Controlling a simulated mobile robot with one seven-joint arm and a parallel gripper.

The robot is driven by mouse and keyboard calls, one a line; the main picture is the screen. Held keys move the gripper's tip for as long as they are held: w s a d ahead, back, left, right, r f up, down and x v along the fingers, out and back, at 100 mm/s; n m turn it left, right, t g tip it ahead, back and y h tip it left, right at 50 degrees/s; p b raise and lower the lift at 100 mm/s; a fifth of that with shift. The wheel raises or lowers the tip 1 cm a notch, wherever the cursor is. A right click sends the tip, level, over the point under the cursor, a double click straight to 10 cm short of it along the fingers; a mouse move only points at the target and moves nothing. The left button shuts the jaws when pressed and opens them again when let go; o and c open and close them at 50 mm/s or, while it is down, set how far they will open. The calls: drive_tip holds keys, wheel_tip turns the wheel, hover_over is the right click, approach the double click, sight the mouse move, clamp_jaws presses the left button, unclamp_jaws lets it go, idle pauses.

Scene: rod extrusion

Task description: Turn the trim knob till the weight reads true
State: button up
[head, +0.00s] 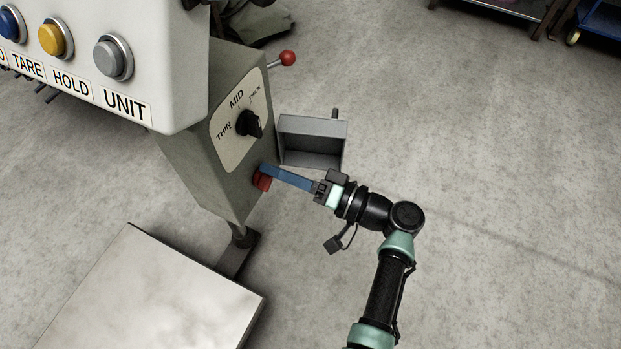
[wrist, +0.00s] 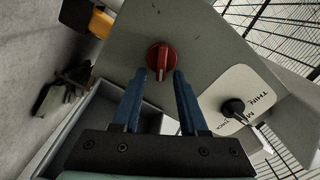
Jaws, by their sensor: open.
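A red knob (head: 262,181) sits low on the side of the grey housing below the display box; nothing in view labels it as the trim knob. In the wrist view the red knob (wrist: 161,57) faces me, with a pale pointer line running toward the lower edge. My gripper (head: 264,173) is open, its blue fingers reaching the knob. In the wrist view the fingertips (wrist: 160,76) lie on either side of the knob's lower part, with small gaps showing. The fingers partly cover the knob in the head view. No weight readout is in view.
A black selector knob (head: 248,124) on a THIN, MID, THICK plate sits above. A grey open tray (head: 313,128) juts out beside the housing, close to my gripper. A red-balled lever (head: 288,58) sticks out higher up. A pale platform (head: 150,300) lies lower left. Floor at right is clear.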

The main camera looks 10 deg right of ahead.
drive_tip(key=p+v, duration=0.2)
drive_tip(key=v, duration=1.1)
drive_tip(key=shift+p, duration=0.35)
